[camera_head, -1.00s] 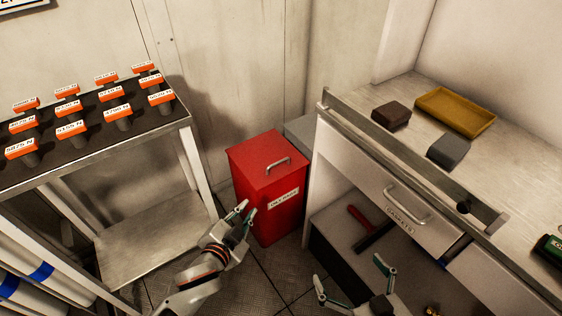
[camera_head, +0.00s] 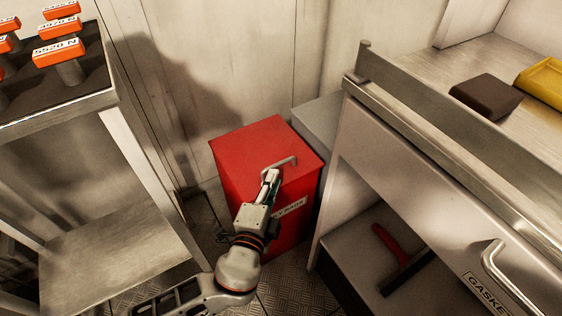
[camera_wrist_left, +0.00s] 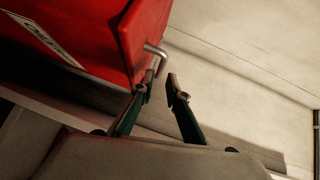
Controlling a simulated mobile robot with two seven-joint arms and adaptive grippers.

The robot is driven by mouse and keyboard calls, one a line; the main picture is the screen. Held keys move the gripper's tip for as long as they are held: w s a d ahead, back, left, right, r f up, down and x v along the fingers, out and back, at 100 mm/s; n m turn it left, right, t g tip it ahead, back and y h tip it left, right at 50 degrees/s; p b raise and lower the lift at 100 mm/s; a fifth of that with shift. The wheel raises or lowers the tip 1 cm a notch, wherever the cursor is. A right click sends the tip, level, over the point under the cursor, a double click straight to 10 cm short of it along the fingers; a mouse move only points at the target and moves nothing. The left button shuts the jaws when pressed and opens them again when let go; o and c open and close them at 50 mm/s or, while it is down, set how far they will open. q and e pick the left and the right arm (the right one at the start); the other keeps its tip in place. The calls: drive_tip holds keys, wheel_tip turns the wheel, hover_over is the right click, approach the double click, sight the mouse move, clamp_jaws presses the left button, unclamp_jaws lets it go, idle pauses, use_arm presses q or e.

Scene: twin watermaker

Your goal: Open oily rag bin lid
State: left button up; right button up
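The red oily rag bin (camera_head: 240,180) stands on the floor between the rack and the drawer cabinet. Its lid (camera_head: 262,137) is shut, with a grey bar handle (camera_head: 281,161) on top. My left gripper (camera_head: 271,174) is over the lid at the handle's near end. In the left wrist view, the bin (camera_wrist_left: 90,35) fills the upper left. There my left gripper (camera_wrist_left: 160,90) is open, with its fingertips apart. The handle (camera_wrist_left: 155,51) lies just beyond the gap between them; I cannot tell if they touch it. My right gripper is out of view.
A metal rack (camera_head: 113,105) with orange-topped items stands at left. The cabinet (camera_head: 385,150) stands close on the right, with a drawer handle (camera_head: 500,275) and a red-handled tool (camera_head: 386,243) on its lower shelf. A grey box (camera_head: 318,118) sits behind the bin.

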sight(279, 163)
use_arm(q)
drive_tip(key=b+x, duration=0.1)
drive_tip(key=x, duration=0.5)
drive_tip(key=shift+w+f+b, duration=0.1)
drive_tip(key=shift+f+b, duration=0.1)
drive_tip(key=shift+b, duration=0.1)
drive_tip(key=shift+w+r, duration=0.1)
drive_tip(key=shift+w, duration=0.3)
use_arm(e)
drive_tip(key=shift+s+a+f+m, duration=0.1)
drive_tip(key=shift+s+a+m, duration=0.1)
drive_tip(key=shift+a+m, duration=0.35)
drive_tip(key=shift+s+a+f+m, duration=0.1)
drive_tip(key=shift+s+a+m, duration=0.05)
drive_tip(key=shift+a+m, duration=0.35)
use_arm(q)
clamp_jaws()
